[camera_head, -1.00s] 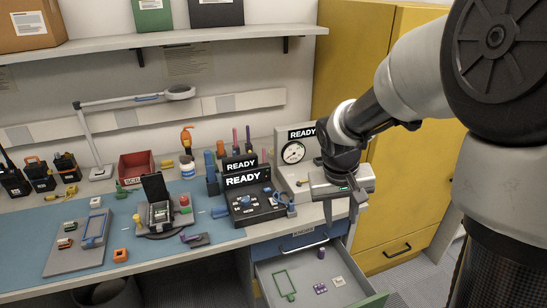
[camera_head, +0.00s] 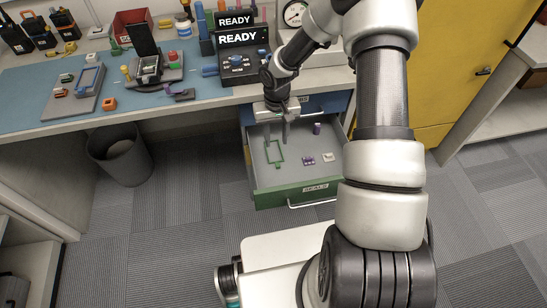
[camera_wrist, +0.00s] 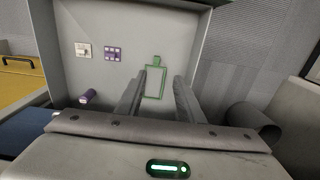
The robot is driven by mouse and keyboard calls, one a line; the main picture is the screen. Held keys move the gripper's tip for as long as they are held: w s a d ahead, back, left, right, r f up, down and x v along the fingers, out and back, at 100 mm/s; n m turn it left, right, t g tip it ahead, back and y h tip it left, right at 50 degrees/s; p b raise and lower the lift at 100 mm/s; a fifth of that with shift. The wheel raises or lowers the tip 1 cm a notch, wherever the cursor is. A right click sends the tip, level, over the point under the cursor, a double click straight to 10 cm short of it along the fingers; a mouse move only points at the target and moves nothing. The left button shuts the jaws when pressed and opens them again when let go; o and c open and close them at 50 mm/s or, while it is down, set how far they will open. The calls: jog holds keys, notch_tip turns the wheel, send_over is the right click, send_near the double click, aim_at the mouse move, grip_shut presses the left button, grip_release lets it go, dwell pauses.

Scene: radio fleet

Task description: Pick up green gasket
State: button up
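The green gasket (camera_head: 282,154) is a thin rectangular outline with a small tab. It lies flat on the floor of the open drawer (camera_head: 262,184), towards the left side in the head view. In the wrist view the gasket (camera_wrist: 157,60) shows between and beyond the fingertips. My gripper (camera_head: 277,136) is above the drawer, over the back end of the gasket. It also shows in the wrist view (camera_wrist: 159,78), with its two fingers apart and nothing between them. The gap between fingertips and gasket is hard to judge.
The drawer also holds a purple cylinder (camera_head: 317,128), a purple piece with small squares (camera_head: 308,161) and a pale square piece (camera_head: 328,157). The drawer has a green front with a handle. The workbench (camera_head: 200,105) edge is behind it. A dark bin (camera_head: 121,158) stands to the left.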

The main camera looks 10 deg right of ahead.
jog(key=b, duration=0.2)
send_over(278, 165)
jog(key=f, duration=0.9)
jog(key=shift+s+a+f, duration=0.1)
jog(key=shift+s+a, duration=0.05)
jog(key=shift+a, duration=0.25)
jog(key=shift+d+f+b, duration=0.2)
jog(key=shift+f, duration=1.15)
jog(key=shift+d+f+b, duration=0.2)
jog(key=shift+f, duration=1.15)
jog(key=shift+c, duration=0.2)
grip_shut()
